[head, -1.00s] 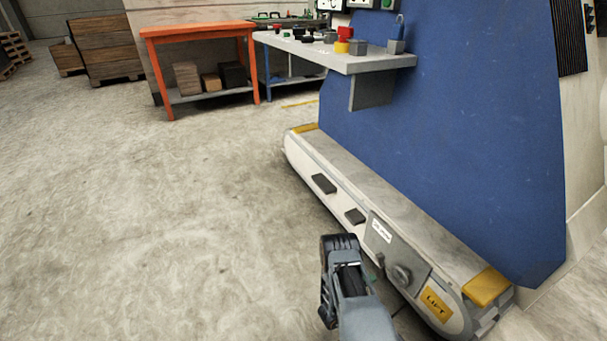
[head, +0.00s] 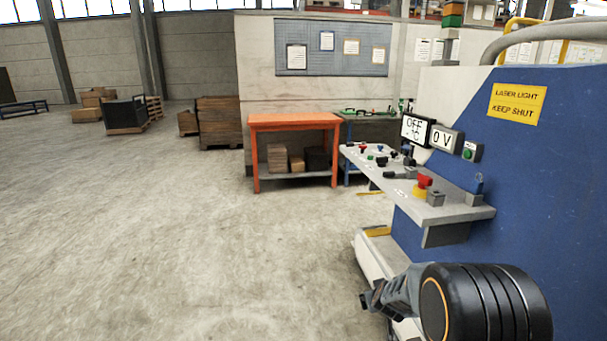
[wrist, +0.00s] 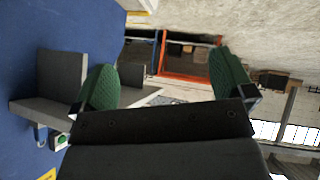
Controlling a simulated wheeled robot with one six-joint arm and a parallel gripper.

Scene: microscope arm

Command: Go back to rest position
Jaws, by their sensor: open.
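My gripper (wrist: 165,82) is open and empty in the wrist view, its two green-padded fingers wide apart. The wrist picture is upside down. In the head view my arm rises at the bottom right, in front of the blue machine (head: 540,210). The gripper end (head: 372,298) is small there and partly hidden, left of the dark round arm joint. It stands apart from the grey control shelf (head: 460,211), below and in front of it.
An orange table (head: 293,121) stands behind. The machine's white base (head: 372,262) is close beside my arm. The concrete floor (head: 150,230) at left is clear.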

